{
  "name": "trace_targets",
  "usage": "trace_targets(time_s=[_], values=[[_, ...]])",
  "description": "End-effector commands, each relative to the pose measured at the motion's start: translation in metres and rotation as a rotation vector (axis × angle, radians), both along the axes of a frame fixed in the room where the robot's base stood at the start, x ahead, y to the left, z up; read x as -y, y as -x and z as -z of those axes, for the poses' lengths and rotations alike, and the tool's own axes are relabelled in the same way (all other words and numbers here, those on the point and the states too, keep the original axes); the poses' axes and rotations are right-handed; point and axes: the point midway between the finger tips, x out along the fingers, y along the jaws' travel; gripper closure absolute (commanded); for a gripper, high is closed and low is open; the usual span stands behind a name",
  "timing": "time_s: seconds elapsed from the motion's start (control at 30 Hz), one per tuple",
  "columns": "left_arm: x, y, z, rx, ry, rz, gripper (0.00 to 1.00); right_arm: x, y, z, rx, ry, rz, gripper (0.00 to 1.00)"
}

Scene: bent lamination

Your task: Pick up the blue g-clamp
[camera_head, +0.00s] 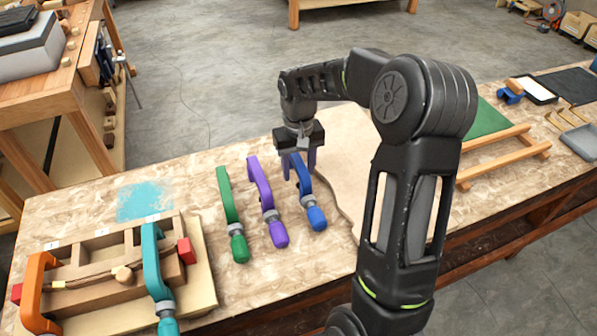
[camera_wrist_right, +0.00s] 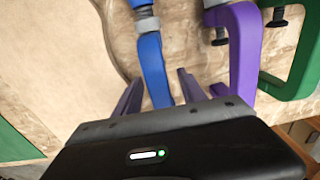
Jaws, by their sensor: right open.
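The blue g-clamp (camera_head: 304,186) lies on the workbench, rightmost of a row of three clamps. My right gripper (camera_head: 298,165) is above its far end, pointing down. In the right wrist view, the gripper's two purple-grey fingers (camera_wrist_right: 160,92) are open, with the blue g-clamp's bar (camera_wrist_right: 153,66) between them. I cannot tell whether the fingers touch it. The purple clamp (camera_head: 262,190) lies just left of the blue one and also shows in the right wrist view (camera_wrist_right: 244,50). My left gripper is not in view.
A green clamp (camera_head: 229,205) lies left of the purple one. An orange clamp (camera_head: 36,290) and a teal clamp (camera_head: 152,262) sit on a wooden form (camera_head: 205,285) at the left. A pale curved board (camera_head: 350,140) lies right of the blue clamp. Bare bench lies in front.

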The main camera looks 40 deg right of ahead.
Motion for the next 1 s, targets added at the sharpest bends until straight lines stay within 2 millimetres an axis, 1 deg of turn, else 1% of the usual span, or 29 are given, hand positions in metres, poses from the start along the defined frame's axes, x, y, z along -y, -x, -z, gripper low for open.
trace_targets(time_s=[0.03, 0.07, 0.6, 1.0], values=[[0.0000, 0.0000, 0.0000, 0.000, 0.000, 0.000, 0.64, 0.0000, 0.0000, 0.0000, 0.000, 0.000, 0.000, 0.53], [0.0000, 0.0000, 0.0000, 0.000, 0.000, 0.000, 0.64, 0.0000, 0.0000, 0.0000, 0.000, 0.000, 0.000, 0.56], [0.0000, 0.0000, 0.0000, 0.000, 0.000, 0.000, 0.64, 0.0000, 0.0000, 0.0000, 0.000, 0.000, 0.000, 1.00], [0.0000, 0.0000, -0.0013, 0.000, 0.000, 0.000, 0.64, 0.0001, -0.0004, -0.0021, 0.001, 0.000, 0.000, 1.00]])
